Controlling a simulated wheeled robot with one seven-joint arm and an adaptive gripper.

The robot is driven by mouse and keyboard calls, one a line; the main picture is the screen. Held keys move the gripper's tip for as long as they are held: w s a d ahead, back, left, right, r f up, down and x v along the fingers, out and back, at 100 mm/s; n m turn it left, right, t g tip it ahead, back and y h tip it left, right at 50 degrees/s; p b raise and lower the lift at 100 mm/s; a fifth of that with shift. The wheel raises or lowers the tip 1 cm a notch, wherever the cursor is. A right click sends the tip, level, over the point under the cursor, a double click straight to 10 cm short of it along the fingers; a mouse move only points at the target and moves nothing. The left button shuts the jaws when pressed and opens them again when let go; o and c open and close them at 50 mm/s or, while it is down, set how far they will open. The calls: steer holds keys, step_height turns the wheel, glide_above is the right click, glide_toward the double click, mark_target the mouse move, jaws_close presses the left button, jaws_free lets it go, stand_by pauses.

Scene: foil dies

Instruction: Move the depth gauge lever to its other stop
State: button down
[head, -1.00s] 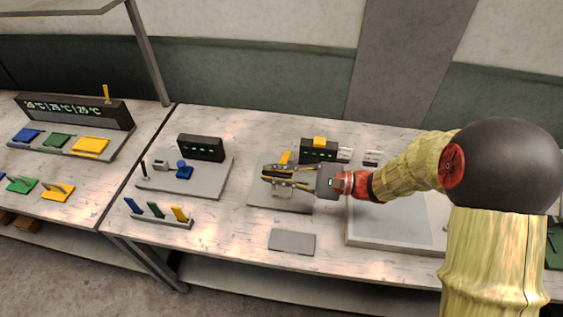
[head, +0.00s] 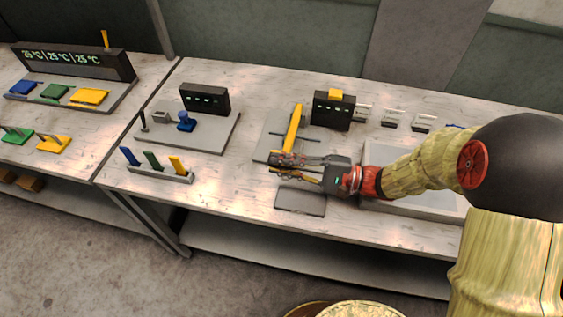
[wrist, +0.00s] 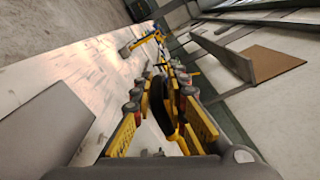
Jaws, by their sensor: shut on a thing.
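The depth gauge lever, taken to be the long yellow bar (head: 294,128), rises from a grey plate (head: 264,150) beside a small black display box in the head view. My gripper (head: 273,166) is at the near, lower end of this bar, over the plate's front edge. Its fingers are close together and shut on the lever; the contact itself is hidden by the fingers. In the wrist view, my gripper (wrist: 172,72) points away along the table, and a dark rounded piece between the finger linkages cannot be identified surely.
The black display box (head: 333,110) with a yellow top stands behind right. A flat grey pad (head: 301,200) lies in front, a rack of blue, green and yellow levers (head: 157,167) to the left, and a grey tray (head: 425,203) under my arm. Bare table lies between rack and pad.

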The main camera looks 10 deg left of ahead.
steer(key=c, duration=1.9)
jaws_free()
steer(key=shift+a, duration=0.1)
steer(key=d, duration=1.2)
steer(key=shift+s, duration=0.15)
